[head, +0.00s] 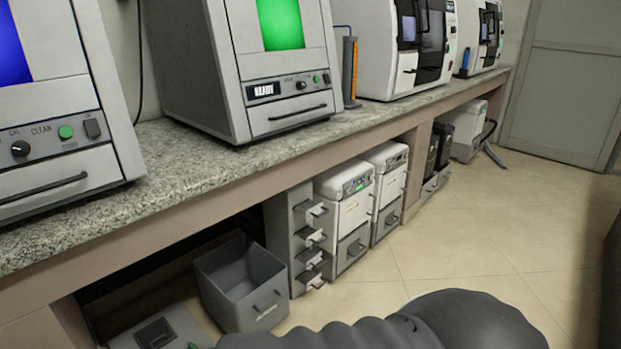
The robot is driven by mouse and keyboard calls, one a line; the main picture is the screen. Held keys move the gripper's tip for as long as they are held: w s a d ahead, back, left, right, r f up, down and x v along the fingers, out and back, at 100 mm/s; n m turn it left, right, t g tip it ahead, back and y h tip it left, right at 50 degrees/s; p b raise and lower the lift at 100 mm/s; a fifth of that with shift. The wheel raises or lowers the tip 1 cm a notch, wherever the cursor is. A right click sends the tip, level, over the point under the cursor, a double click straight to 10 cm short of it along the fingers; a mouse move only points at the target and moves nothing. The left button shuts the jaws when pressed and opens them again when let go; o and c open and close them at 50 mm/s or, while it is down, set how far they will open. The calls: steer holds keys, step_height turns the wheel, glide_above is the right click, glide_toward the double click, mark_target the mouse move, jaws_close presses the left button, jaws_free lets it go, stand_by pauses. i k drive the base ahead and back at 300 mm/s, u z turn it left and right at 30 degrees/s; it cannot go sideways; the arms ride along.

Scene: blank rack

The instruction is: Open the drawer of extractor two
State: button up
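Two white units stand side by side on the floor under the bench. The nearer white unit (345,213) has a grey drawer front (351,247) low on its face, which looks shut. The farther white unit (392,171) has a similar grey drawer front (388,219), also apparently shut. I cannot read a label that tells which is extractor two. A dark ribbed part of my arm crosses the bottom of the head view. My gripper is not in view.
A grey open bin (262,303) with a front handle stands left of a grey rack (286,225) with several protruding handles. Several machines, including one with a green window (240,75), stand on the granite bench (190,160). The tiled floor (470,240) at right is clear.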

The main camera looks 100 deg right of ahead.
mark_target(388, 216)
steer(key=u, duration=0.6)
steer(key=k, duration=2.2)
steer(key=z, duration=3.55)
